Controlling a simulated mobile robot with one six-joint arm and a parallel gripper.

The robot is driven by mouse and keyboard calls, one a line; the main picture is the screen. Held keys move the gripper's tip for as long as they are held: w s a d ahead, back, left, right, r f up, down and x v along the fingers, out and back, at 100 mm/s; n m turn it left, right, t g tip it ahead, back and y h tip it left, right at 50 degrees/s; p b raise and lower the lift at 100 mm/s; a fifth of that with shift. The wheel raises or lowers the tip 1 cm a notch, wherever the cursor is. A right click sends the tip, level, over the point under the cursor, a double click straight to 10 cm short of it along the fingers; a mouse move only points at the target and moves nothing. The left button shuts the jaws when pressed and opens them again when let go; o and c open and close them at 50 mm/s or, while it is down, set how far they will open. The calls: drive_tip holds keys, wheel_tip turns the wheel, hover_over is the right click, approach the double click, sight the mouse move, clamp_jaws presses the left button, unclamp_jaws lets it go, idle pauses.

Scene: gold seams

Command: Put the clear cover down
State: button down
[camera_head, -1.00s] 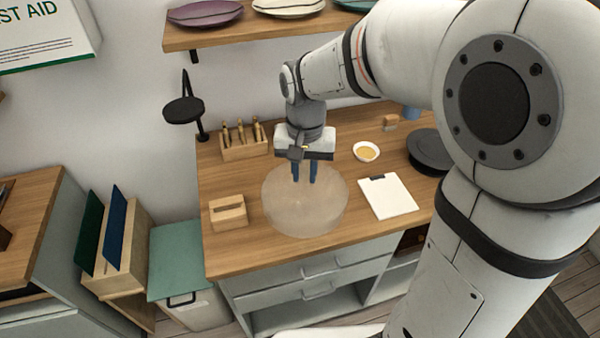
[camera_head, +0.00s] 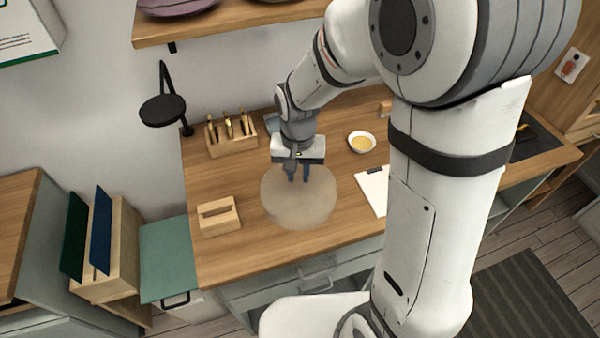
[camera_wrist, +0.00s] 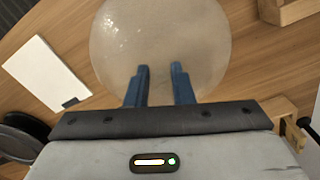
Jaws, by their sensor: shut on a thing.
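The clear cover (camera_head: 299,205) is a round, see-through, frosted dome over the wooden workbench. It also fills the upper middle of the wrist view (camera_wrist: 160,45). My gripper (camera_head: 298,176) points down at the top of the cover, and its two blue fingers are close together on it. In the wrist view the fingertips (camera_wrist: 159,70) reach over the near part of the cover, with a small gap between them. The knob or grip between the fingers is too small to make out. I cannot tell whether the cover's rim touches the bench.
A slotted wooden block (camera_head: 218,216) stands left of the cover. A wooden rack of gold-handled tools (camera_head: 231,137) is behind it. A white bowl of gold powder (camera_head: 361,142) and a white clipboard (camera_head: 373,188) are to the right. Bare bench (camera_head: 240,255) lies in front.

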drive_tip(key=shift+f, duration=0.5)
drive_tip(key=shift+f, duration=0.1)
drive_tip(key=c, duration=1.3)
unclamp_jaws()
drive_tip(key=shift+o, duration=0.2)
